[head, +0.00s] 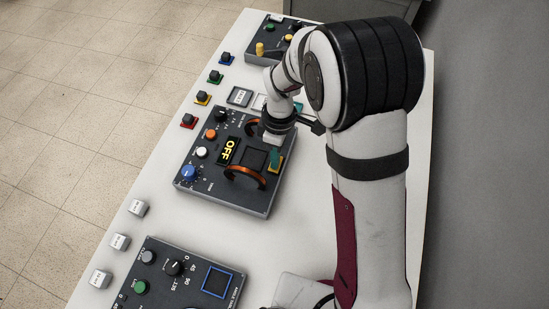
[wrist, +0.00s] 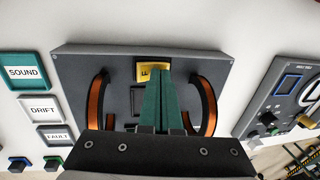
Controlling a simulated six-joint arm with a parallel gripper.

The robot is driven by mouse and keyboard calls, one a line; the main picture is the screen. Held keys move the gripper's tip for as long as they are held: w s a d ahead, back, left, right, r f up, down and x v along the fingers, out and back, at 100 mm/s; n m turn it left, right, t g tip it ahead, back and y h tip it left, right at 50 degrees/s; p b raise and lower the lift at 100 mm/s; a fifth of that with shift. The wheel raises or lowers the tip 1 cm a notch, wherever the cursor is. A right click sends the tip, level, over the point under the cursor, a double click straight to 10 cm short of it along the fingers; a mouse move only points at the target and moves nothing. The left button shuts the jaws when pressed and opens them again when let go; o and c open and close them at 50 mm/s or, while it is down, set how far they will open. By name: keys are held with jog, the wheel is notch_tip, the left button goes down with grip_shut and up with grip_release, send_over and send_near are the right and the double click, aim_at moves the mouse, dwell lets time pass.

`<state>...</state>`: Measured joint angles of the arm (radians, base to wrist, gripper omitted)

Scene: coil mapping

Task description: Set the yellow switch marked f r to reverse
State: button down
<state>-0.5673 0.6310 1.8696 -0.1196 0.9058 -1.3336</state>
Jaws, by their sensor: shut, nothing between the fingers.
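The yellow switch (wrist: 145,70) sits at the edge of the dark coil panel (wrist: 75,66), between two orange coil arcs. In the wrist view a dark letter, seemingly F, shows on its left part. My teal fingers (wrist: 163,74) are shut and empty, and their tips overlap the switch's right part. In the head view my gripper (head: 275,156) points down at the yellow switch (head: 279,165) on the panel's right side. Contact cannot be told. The switch's right side is hidden by the fingers, so its setting cannot be read.
Orange coils (wrist: 97,100) and (head: 246,175) arch up on the panel near my fingers. The panel also bears an OFF display (head: 228,152) and a blue knob (head: 188,173). Other panels stand at the front (head: 170,268) and back (head: 262,48) of the white table.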

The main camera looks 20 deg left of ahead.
jog(key=shift+w+r, duration=0.1)
jog(key=shift+w, duration=0.25)
notch_tip(320, 180, up, 14)
jog(key=s, duration=0.2)
jog(key=shift+s, duration=0.1)
dwell(0.4)
